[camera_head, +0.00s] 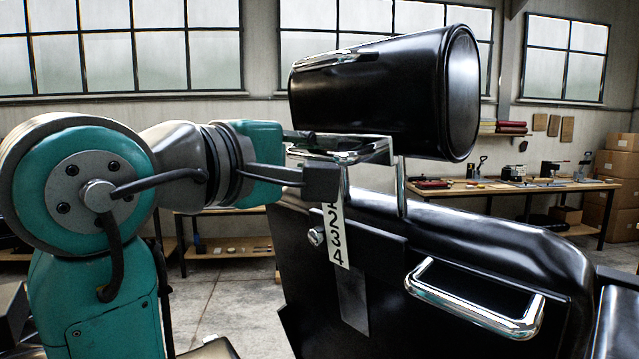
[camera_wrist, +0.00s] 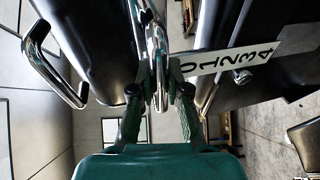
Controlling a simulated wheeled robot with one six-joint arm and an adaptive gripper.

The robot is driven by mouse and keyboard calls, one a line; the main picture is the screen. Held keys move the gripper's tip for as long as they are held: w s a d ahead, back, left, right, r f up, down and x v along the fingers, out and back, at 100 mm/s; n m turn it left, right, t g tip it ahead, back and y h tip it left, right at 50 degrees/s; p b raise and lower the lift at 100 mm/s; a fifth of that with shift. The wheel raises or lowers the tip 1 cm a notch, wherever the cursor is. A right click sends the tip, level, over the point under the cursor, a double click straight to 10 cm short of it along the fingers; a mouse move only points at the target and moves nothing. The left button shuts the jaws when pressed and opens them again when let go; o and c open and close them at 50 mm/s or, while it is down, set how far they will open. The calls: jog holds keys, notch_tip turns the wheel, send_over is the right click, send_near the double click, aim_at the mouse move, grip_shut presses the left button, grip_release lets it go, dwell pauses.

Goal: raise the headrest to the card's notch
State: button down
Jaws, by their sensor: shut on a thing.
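The black cylindrical headrest (camera_head: 375,90) sits above the chair back (camera_head: 450,235) on chrome posts (camera_head: 401,185), with a clear gap between them. It also shows in the wrist view (camera_wrist: 95,45). My gripper (camera_head: 325,150) is at the chrome bar (camera_head: 365,148) below the headrest. In the wrist view my gripper (camera_wrist: 158,90) has its fingers on either side of the chrome bar (camera_wrist: 157,75) and is shut on it. A white number strip (camera_head: 337,235) hangs below; 2, 3 and 4 read clearly there, and 0 to 4 in the wrist view (camera_wrist: 232,62). No separate card is discernible.
A small chrome knob (camera_head: 316,237) is beside the strip. A chrome handle (camera_head: 475,300) sticks out from the chair back. Behind stand a workbench (camera_head: 560,187) with tools and stacked boxes (camera_head: 615,165). Open floor (camera_head: 225,300) shows left of the chair.

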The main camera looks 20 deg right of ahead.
jog(key=shift+r, duration=0.3)
jog(key=c, duration=1.1)
grip_release()
jog(key=shift+c, duration=0.2)
jog(key=shift+f, duration=0.1)
jog(key=shift+a, duration=0.1)
jog(key=v, duration=1.2)
